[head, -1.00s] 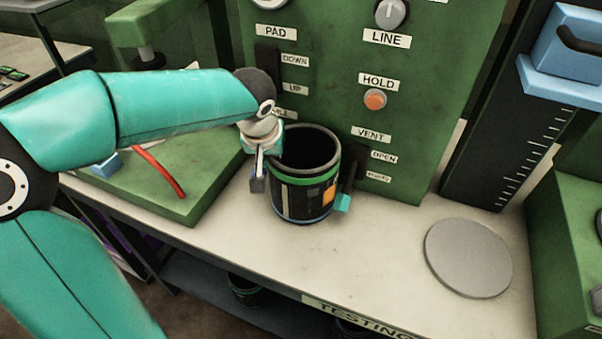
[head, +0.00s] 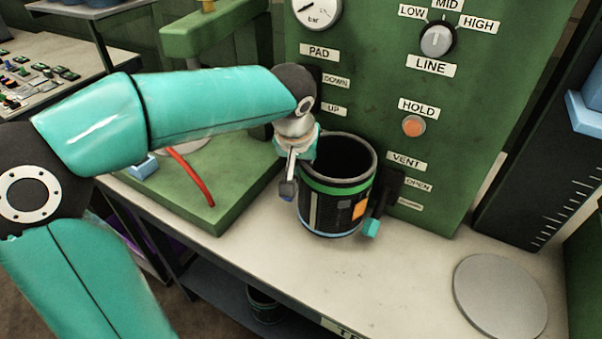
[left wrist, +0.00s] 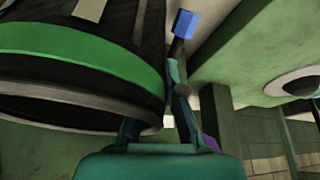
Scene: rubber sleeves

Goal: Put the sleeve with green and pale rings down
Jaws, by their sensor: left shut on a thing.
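The sleeve (head: 325,214) is a dark, open-topped cylinder with a green ring below its grey rim, a pale bluish ring near its foot and an orange patch on its side. It is upright, over the pale bench (head: 418,268); I cannot tell whether its foot touches. My left gripper (head: 291,186) is shut on the sleeve at its left side, near the rim. One dark finger with a blue tip shows outside the wall; the other is mostly hidden. In the left wrist view the sleeve (left wrist: 85,62) fills the upper left, beside the fingers. My right gripper is not in view.
A green panel (head: 480,130) with labels and knobs stands close behind the sleeve. A black lever with a teal end (head: 371,228) is right beside it. A grey disc (head: 500,296) lies at the right. A green base with a red handle (head: 195,180) is left. The bench between sleeve and disc is clear.

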